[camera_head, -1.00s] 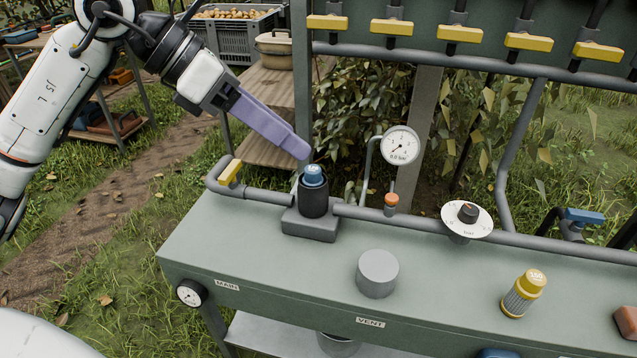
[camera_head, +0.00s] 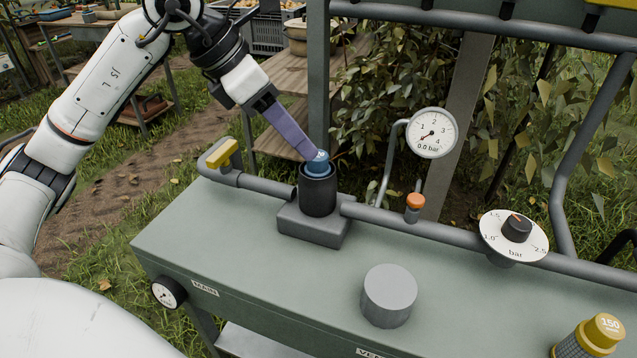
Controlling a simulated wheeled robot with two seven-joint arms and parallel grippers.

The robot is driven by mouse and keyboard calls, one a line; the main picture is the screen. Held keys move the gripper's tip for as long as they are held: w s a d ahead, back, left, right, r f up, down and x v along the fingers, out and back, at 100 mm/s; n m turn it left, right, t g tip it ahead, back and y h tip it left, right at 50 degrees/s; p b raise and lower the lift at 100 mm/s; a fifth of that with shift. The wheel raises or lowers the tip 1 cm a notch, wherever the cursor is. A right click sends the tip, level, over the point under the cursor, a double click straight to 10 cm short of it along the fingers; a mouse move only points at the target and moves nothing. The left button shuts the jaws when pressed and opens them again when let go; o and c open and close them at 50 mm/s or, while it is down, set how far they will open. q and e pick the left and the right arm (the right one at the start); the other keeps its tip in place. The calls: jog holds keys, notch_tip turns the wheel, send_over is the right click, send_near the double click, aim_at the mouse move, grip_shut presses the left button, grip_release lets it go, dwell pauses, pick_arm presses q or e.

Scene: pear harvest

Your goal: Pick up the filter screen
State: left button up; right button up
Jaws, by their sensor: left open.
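A blue-capped filter screen (camera_head: 319,163) sits upright in a black cylindrical housing (camera_head: 317,195) on the grey-green bench; only its cap shows above the rim. A second screen, yellow-capped with "150" on top (camera_head: 590,338), stands at the lower right with mesh sides. My left gripper (camera_head: 313,155) points down to the right, its purple fingers at the blue cap. It is open, but the fingers overlap in this view, and I cannot tell whether they touch the cap. My right gripper is not in view.
A pipe runs along the bench with a yellow valve handle (camera_head: 222,153), an orange-capped fitting (camera_head: 415,201) and a bar dial (camera_head: 514,237). A pressure gauge (camera_head: 432,133) reads about 0.0 bar. A grey cylinder (camera_head: 388,296) stands in front. The bench's front left is clear.

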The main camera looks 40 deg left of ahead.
pick_arm(q)
jog(key=x, duration=0.5)
jog(key=shift+w+f, duration=0.2)
jog(key=shift+w, duration=0.15)
grip_shut()
jog(key=shift+r, duration=0.1)
